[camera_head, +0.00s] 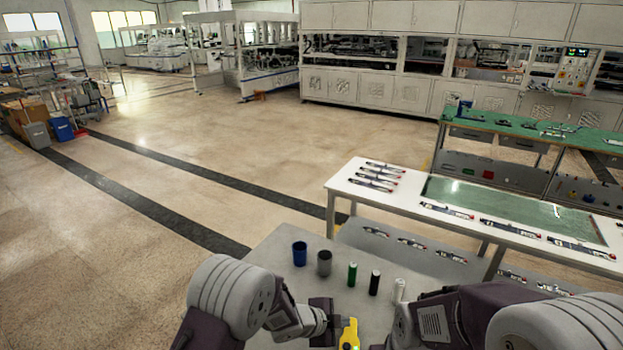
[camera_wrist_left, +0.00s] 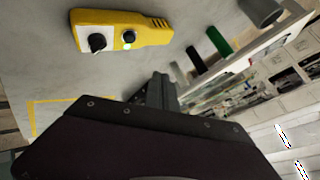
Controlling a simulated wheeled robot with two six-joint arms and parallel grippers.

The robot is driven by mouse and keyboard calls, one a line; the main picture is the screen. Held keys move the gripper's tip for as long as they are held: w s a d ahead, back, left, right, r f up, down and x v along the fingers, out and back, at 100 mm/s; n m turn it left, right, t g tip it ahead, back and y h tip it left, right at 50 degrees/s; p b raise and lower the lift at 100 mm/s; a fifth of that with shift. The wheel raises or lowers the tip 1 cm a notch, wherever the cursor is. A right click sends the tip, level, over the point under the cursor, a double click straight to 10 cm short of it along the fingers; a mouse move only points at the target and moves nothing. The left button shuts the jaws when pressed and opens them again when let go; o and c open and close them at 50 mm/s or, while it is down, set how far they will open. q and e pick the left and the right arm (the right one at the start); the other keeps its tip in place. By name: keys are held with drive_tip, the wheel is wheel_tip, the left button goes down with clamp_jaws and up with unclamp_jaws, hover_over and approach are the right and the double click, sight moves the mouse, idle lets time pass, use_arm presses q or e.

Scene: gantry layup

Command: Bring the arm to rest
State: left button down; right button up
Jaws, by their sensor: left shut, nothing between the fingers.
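My left arm comes in from the left in the head view. Its gripper (camera_head: 322,318) is low over the grey table (camera_head: 290,238), just left of a yellow control box (camera_head: 350,334). In the left wrist view the gripper fingers (camera_wrist_left: 160,92) are together with nothing between them. The yellow box (camera_wrist_left: 122,30), with dark knobs, lies on the table apart from them. My right arm comes in from the right at the bottom of the head view; its fingers are not visible.
A blue cup (camera_head: 299,253), a grey cup (camera_head: 324,262), a green cylinder (camera_head: 352,274), a black cylinder (camera_head: 374,282) and a white cylinder (camera_head: 398,290) stand in a row on the table. A white bench (camera_head: 340,184) with several tools is beyond. Open floor (camera_head: 120,230) lies left.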

use_arm(q)
drive_tip(key=w+a+r+n+t, duration=0.25)
drive_tip(key=w+a+r, duration=0.35)
drive_tip(key=a+r, duration=0.3)
drive_tip(key=s+a+r+n+t+y, duration=0.1)
drive_tip(key=a+r+n+y, duration=0.2)
drive_tip(key=a, duration=0.4)
drive_tip(key=s+a+r+n+t+y, duration=0.1)
drive_tip(key=a+r+n+y, duration=0.2)
drive_tip(key=a, duration=0.4)
drive_tip(key=s+a+f+n+g, duration=0.2)
drive_tip(key=s+n, duration=0.2)
drive_tip(key=s, duration=0.3)
drive_tip(key=s+a+f+n+g+y, duration=0.1)
drive_tip(key=s+a+f+n+g, duration=0.1)
drive_tip(key=s, duration=0.6)
drive_tip(key=s+a+f+n+g, duration=0.2)
drive_tip(key=s+f+n+g, duration=0.1)
drive_tip(key=s+n, duration=0.3)
drive_tip(key=shift+s+a+f+g+y, duration=0.2)
drive_tip(key=shift+s+f+g+y, duration=0.15)
drive_tip(key=shift+s+g, duration=0.45)
